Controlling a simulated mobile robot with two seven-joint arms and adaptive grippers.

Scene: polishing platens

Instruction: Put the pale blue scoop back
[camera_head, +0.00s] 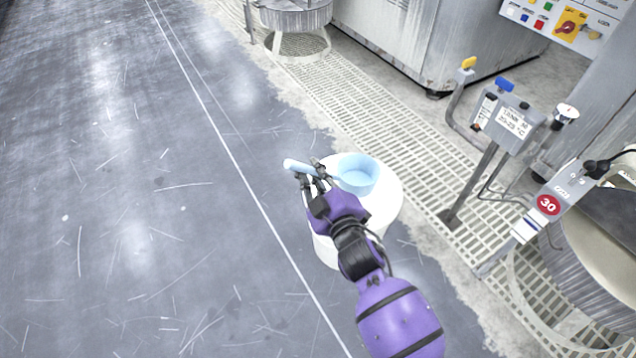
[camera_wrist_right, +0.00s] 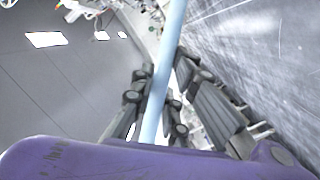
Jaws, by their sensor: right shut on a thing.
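The pale blue scoop (camera_head: 357,176) has a round cup and a straight handle that points left. My right gripper (camera_head: 314,170) is shut on the handle, close to the cup. In the right wrist view the pale blue handle (camera_wrist_right: 163,80) runs between the dark fingers (camera_wrist_right: 158,102). In the head view the scoop shows over the white round top of a stand or tub (camera_head: 388,207). I cannot tell whether the cup touches that top. My left gripper is in neither view.
A grey post with a control box (camera_head: 512,125) and a machine marked with a red 30 disc (camera_head: 548,205) stand at the right. Light grating (camera_head: 395,125) runs along the floor. A round ribbed platen unit (camera_head: 295,18) stands at the top. The grey floor at left is clear.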

